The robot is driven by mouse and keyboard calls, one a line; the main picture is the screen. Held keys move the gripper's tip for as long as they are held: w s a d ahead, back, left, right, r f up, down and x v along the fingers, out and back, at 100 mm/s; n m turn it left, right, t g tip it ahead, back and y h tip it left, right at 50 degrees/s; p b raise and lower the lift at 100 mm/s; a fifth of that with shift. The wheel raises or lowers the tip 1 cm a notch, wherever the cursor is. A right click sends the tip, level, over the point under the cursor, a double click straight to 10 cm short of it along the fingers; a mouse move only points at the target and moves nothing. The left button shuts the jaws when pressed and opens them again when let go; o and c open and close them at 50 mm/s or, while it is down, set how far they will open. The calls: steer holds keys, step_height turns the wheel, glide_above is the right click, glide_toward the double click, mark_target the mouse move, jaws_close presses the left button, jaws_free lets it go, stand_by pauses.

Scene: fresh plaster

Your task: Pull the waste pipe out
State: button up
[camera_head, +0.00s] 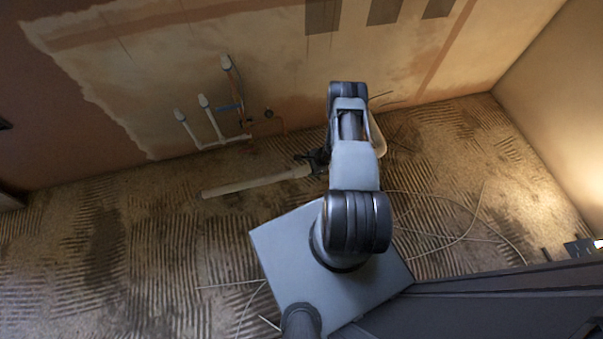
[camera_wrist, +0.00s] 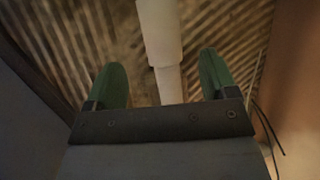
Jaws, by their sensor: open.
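A long white pipe (camera_head: 255,182) lies along the floor below the plastered wall in the head view. I take it to be the waste pipe. Its right end reaches my gripper (camera_head: 317,160), which is partly hidden by my arm. In the wrist view the pipe (camera_wrist: 160,32) runs down between the two green fingers of my gripper (camera_wrist: 163,76). It has a wider part and a narrower part nearer my wrist. The fingers are apart, with a gap on each side of the pipe. I cannot tell how far above the pipe they are.
White pipes (camera_head: 214,125) with capped ends stand against the wall at the upper left. A white container (camera_head: 378,138) is partly hidden behind my arm. Thin cables (camera_head: 440,235) lie on the ridged floor at the right. The floor at the left is clear.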

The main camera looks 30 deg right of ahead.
mark_target(303, 170)
steer(key=b+x, duration=0.3)
steer(key=x, duration=0.6)
steer(key=shift+w+f+b, duration=0.1)
steer(key=shift+b, duration=0.2)
